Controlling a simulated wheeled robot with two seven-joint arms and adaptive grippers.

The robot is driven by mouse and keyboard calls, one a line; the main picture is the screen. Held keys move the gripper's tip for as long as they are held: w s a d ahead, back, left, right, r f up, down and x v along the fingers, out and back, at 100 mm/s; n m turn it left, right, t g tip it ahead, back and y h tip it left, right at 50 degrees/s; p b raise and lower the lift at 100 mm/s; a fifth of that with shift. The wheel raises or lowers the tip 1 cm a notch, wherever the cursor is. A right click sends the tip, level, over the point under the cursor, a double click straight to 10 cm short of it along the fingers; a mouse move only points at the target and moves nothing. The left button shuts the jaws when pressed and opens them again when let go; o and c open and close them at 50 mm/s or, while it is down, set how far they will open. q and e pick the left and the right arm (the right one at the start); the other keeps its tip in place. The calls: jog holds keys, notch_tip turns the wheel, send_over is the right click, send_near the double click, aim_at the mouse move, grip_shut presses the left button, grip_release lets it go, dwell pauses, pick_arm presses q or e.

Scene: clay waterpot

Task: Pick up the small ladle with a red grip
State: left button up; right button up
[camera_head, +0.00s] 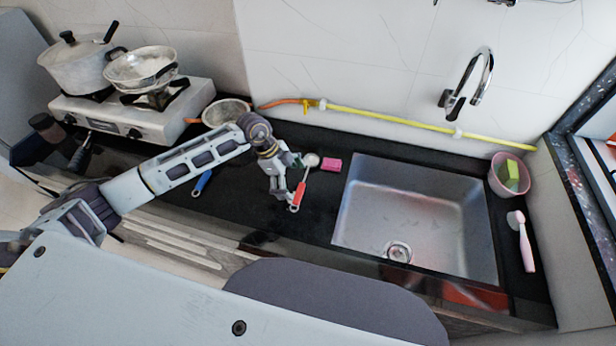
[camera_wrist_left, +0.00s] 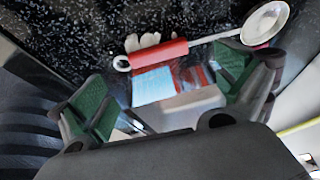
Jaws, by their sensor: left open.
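The small ladle has a red grip (camera_head: 297,197) and a round metal bowl (camera_head: 312,159). It lies on the black counter, left of the sink. In the left wrist view the red grip (camera_wrist_left: 158,54) lies across the upper middle, with the bowl (camera_wrist_left: 265,23) at the upper right. My left gripper (camera_head: 284,175) is over the counter, just left of the ladle in the head view. Its green-padded fingers are spread wide in the left wrist view (camera_wrist_left: 165,95), with nothing held between them. The ladle's shaft passes beyond the right finger. My right gripper is not in view.
A pink sponge (camera_head: 332,164) lies right of the ladle, near the sink (camera_head: 415,205). A blue-handled utensil (camera_head: 202,182) lies left, partly behind my arm. A strainer (camera_head: 226,110) and a stove (camera_head: 135,120) with pots stand farther left. A pink cup (camera_head: 508,180) and brush (camera_head: 524,240) are at right.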

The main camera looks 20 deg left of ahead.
aim_at(301, 193)
pick_arm(q)
jog(key=shift+f, duration=0.1)
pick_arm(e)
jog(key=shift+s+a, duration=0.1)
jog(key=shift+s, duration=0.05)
pick_arm(q)
jog(key=shift+d, duration=0.1)
jog(key=shift+d+f, duration=0.25)
jog(key=shift+f, duration=0.3)
jog(key=x, duration=0.2)
jog(key=shift+d+f+p, duration=0.15)
jog(key=shift+f+p, duration=0.2)
jog(key=shift+p, duration=0.05)
jog(key=shift+d+f, duration=0.2)
jog(key=shift+f, duration=0.3)
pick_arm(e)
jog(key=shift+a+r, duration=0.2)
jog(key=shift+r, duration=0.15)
pick_arm(q)
jog(key=shift+c, duration=0.3)
